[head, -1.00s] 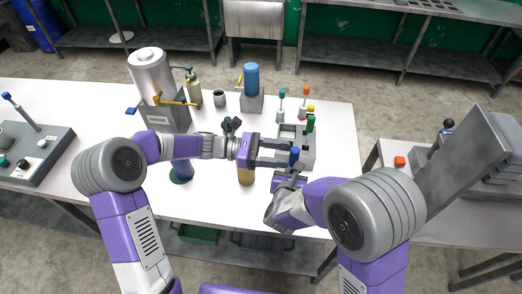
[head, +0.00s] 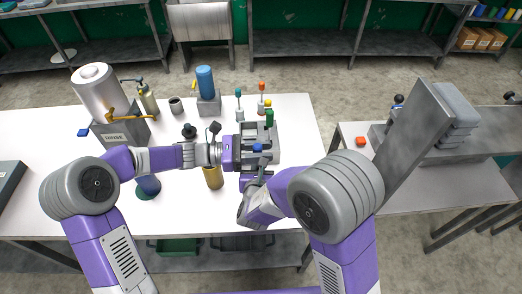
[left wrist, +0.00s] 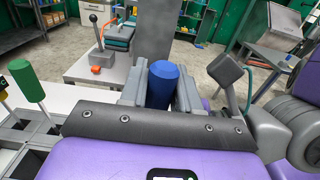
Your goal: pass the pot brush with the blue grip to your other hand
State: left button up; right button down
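The pot brush shows its blue grip (head: 258,147) between the fingers of my left gripper (head: 262,149), over the table's right part. In the left wrist view the blue grip (left wrist: 162,86) stands snugly between both fingers of my left gripper (left wrist: 160,92), which appear to touch it on either side. My right gripper (head: 257,174) is just below and in front, around the lower part of the brush, and looks shut on it. The brush's lower end is hidden by the grippers.
A grey rack (head: 268,128) with green- and orange-topped tools stands just behind the grippers. A yellow cylinder (head: 213,177) and a dark blue-green object (head: 148,187) are near my left arm. A metal urn (head: 98,92) and a blue cylinder on a block (head: 205,82) stand farther back.

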jog(key=c, duration=1.1)
grip_release()
